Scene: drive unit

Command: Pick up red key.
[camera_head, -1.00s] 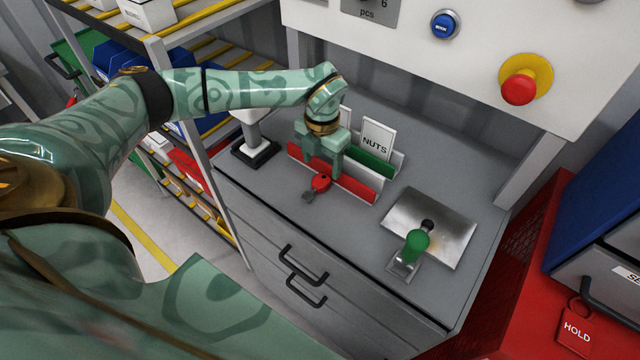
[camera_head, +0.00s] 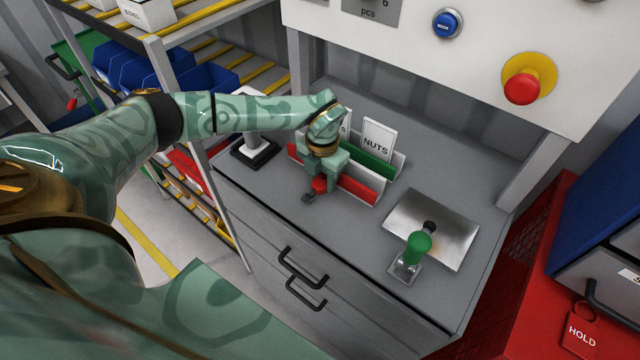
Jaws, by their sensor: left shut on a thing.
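The red key (camera_head: 319,185) is at the front of the red-fronted holder (camera_head: 357,190) on the grey worktop. Its red head shows between the fingers, and its dark end (camera_head: 308,198) points down and to the left. My left gripper (camera_head: 318,183) is shut on the key's red head and hides part of it. I cannot tell whether the key still touches the worktop. My right gripper is not in view.
A green-knobbed lever (camera_head: 417,246) and a metal plate (camera_head: 447,225) are to the right on the worktop. Behind the holder stands a NUTS card (camera_head: 377,141). A red emergency button (camera_head: 521,89) is on the panel above. The worktop's front left is clear.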

